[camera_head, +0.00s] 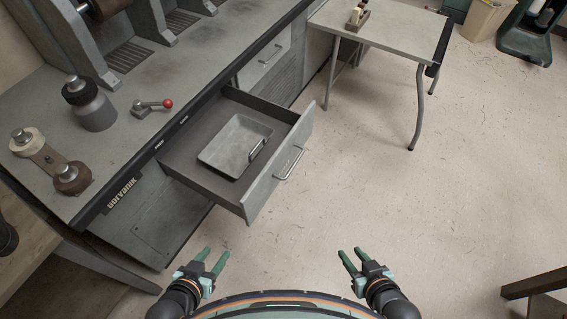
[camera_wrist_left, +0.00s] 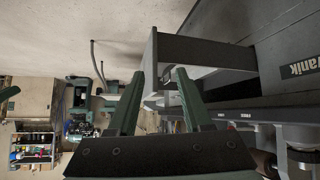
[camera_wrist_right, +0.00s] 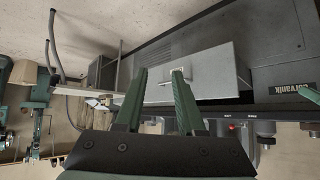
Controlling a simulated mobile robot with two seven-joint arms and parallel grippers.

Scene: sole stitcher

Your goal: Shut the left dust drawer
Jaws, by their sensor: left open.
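The left dust drawer (camera_head: 280,170) is a grey drawer pulled well out of the machine's front, with a bar handle on its front panel. A grey metal tray (camera_head: 213,155) with a handle lies inside it. The drawer also shows in the left wrist view (camera_wrist_left: 200,50) and the right wrist view (camera_wrist_right: 205,75). My left gripper (camera_head: 214,252) is open and empty, below the drawer's near corner in the head picture and apart from it. My right gripper (camera_head: 350,252) is open and empty over the floor, to the right of the drawer.
A second drawer front (camera_head: 264,62) with a handle sits farther along the machine (camera_head: 150,80). A small side table (camera_head: 385,28) stands beyond it. A lever with a red knob (camera_head: 167,103) is on the machine's top. The floor right of the drawer is clear.

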